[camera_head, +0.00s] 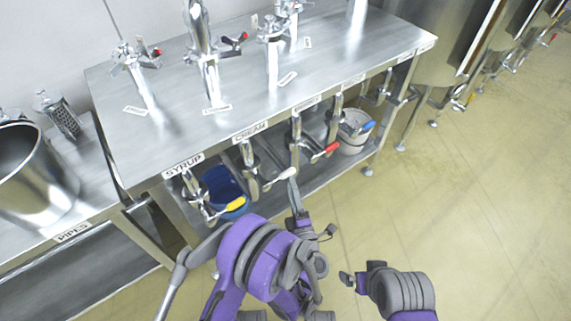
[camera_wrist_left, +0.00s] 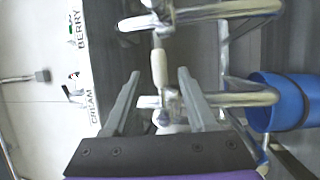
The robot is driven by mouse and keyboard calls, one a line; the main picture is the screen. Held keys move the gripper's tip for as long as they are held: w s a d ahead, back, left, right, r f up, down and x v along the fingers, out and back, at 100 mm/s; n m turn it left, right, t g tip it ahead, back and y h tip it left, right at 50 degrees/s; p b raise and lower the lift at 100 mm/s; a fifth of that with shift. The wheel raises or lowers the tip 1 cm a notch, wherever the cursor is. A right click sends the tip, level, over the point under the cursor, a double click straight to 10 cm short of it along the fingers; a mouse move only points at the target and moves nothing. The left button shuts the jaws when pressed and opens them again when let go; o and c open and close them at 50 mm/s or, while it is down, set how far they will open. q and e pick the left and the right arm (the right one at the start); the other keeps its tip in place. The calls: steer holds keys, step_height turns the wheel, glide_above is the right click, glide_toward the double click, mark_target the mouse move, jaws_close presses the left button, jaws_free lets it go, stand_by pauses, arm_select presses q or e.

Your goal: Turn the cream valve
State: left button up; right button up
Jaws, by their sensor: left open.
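The cream valve (camera_head: 279,179) hangs below the bench edge under the CREAM label (camera_head: 250,131). Its handle is pale, and its body is metal. In the left wrist view the pale handle (camera_wrist_left: 159,66) shows between the two fingertips of my left gripper (camera_wrist_left: 158,76), which is open. I cannot tell whether a finger touches the handle. In the head view my left gripper (camera_head: 295,192) is just below and right of the pale handle. My right gripper (camera_head: 352,278) is low over the floor, away from the valves; its opening is unclear.
A yellow-handled valve (camera_head: 230,207) is left of the cream valve, under the SYRUP label (camera_head: 183,165). A red-handled valve (camera_head: 322,152) and a blue-handled one (camera_head: 364,128) are to its right. A blue bucket (camera_head: 219,183) is on the lower shelf. The floor at right is clear.

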arm_select(q)
steer(key=x, duration=0.8)
steer(key=shift+w+r+b, duration=0.2)
steer(key=shift+b, duration=0.15)
jaws_close()
stand_by(1.0)
